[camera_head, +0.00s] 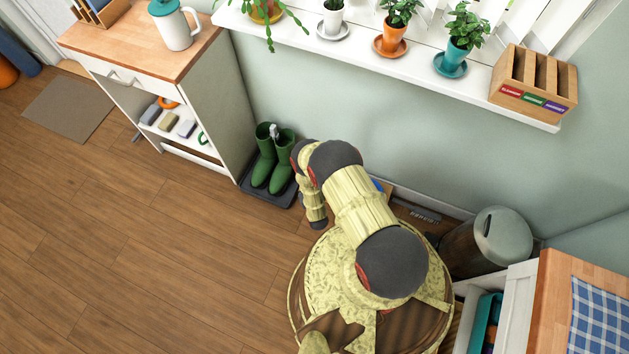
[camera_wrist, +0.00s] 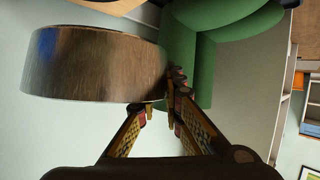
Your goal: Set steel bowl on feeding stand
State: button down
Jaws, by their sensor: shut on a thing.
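The steel bowl (camera_wrist: 92,66) fills the left of the wrist view, its brushed side wall facing the camera. My gripper (camera_wrist: 160,98) is shut on the bowl at its edge, holding it off the floor. The bowl and gripper are hidden by my arm in the head view. A pale wooden edge (camera_wrist: 95,5) shows at the top of the wrist view, beyond the bowl. A wooden edge also shows by the wall behind my arm in the head view (camera_head: 404,197). I cannot tell whether either is the feeding stand.
Green boots (camera_head: 272,160) stand on a dark tray beside the cabinet (camera_head: 215,90); they also loom behind the bowl in the wrist view (camera_wrist: 205,50). A lidded bin (camera_head: 488,243) stands right of my base. Plants line the shelf (camera_head: 340,42).

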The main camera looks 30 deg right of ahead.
jog(key=d+f+b, duration=0.1)
jog(key=d+f, duration=0.1)
jog(key=d+f+b, duration=0.1)
jog(key=d+f, duration=0.1)
jog(key=d+f+b, duration=0.1)
jog(key=d+f, duration=0.1)
jog(key=shift+w+f, duration=0.15)
jog(key=shift+w, duration=0.1)
jog(key=shift+f+b, duration=0.9)
jog(key=shift+f, duration=0.65)
jog(key=shift+f, duration=0.1)
jog(key=c, duration=1.9)
grip_release()
